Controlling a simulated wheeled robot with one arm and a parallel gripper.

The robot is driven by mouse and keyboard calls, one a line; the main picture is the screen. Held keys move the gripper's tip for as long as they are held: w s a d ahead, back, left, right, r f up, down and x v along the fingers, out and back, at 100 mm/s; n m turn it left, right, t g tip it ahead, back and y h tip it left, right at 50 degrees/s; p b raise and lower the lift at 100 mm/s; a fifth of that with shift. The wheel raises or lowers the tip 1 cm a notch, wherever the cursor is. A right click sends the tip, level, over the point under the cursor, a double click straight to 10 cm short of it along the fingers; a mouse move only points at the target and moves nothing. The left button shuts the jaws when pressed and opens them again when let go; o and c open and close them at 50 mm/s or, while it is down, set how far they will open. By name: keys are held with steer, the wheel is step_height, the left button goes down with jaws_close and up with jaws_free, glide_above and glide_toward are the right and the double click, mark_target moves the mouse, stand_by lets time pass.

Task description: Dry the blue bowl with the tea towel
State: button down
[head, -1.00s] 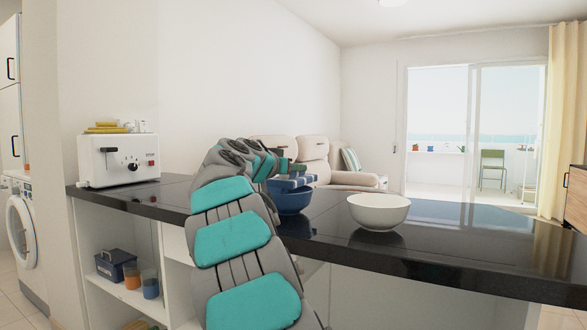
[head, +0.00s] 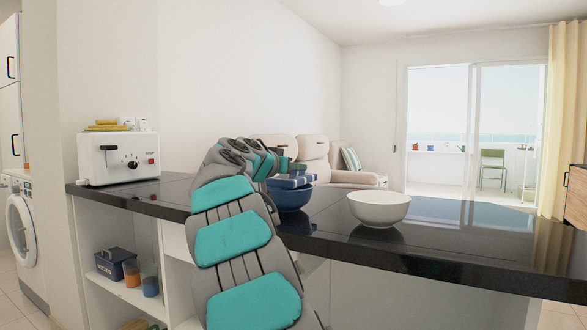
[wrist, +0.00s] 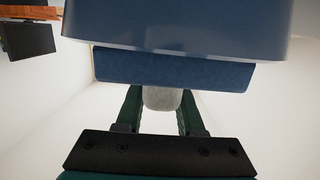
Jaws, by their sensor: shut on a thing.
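The blue bowl (head: 291,200) stands upright on the dark glossy counter (head: 440,242). My gripper (head: 284,165) is at the towel, just above the bowl, mostly hidden behind my wrist. In the wrist view, my gripper's green fingers (wrist: 158,112) are shut on the towel, which shows as a blue slab (wrist: 170,70). A larger blue shape above it fills the top; I cannot tell whether it is bowl or towel.
A white bowl (head: 379,209) stands on the counter to the right of the blue bowl. A white toaster (head: 118,158) is at the counter's left end. Shelves below hold a dark box (head: 117,264) and jars (head: 149,281). The counter's right part is clear.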

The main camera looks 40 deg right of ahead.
mark_target(282, 179)
steer(key=shift+a+f, duration=0.1)
steer(key=shift+f+b+v, duration=0.25)
steer(key=shift+b+v, duration=0.5)
steer(key=shift+v, duration=0.2)
steer(key=shift+f+b+v, duration=0.2)
steer(key=shift+b+v, duration=0.55)
steer(key=shift+v, duration=0.2)
steer(key=shift+b+v, duration=0.4)
steer(key=shift+v, duration=0.6)
